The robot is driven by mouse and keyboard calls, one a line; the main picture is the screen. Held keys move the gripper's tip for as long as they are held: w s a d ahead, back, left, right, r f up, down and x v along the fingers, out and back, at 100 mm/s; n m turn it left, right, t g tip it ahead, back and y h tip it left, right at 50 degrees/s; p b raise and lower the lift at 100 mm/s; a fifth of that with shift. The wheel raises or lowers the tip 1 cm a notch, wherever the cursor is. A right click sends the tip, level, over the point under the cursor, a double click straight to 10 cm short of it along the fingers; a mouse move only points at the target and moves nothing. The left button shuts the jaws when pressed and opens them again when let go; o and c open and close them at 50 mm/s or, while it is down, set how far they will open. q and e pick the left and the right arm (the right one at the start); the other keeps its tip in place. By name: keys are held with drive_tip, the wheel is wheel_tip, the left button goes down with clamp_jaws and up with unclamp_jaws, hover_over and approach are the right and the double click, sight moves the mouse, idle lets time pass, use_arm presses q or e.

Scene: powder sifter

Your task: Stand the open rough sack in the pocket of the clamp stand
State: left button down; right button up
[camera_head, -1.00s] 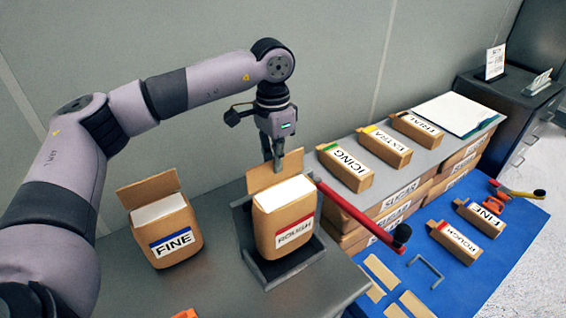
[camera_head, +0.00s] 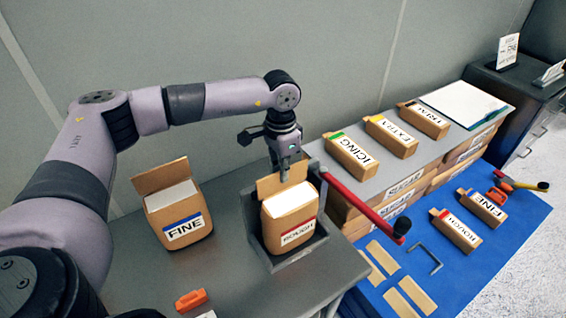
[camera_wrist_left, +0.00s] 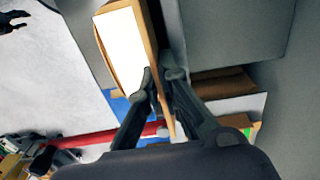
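The open rough sack (camera_head: 288,205), brown with a red-edged ROUGH label and white contents, stands upright inside the clamp stand (camera_head: 262,238). The stand's front wall hides the sack's base, so I cannot tell whether it touches the pocket floor. My left gripper (camera_head: 285,172) is above the sack's raised back flap. In the left wrist view its fingertips (camera_wrist_left: 163,82) are closed on the flap, one on each side. A dark pronged shape at the top left there looks like my right gripper (camera_wrist_left: 14,21), partly cut off.
An open FINE sack (camera_head: 178,212) stands to the left on the grey bench. A red lever (camera_head: 355,198) with a black knob reaches right from the stand. An orange clip (camera_head: 191,300) lies at the front. Small boxes, strips and tools lie to the right on blue matting and the shelf.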

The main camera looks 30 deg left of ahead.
use_arm(q)
drive_tip(key=shift+r, duration=0.1)
drive_tip(key=c, duration=2.2)
unclamp_jaws()
drive_tip(key=shift+f, duration=0.25)
drive_tip(key=o, duration=0.4)
drive_tip(key=shift+s+r, duration=0.1)
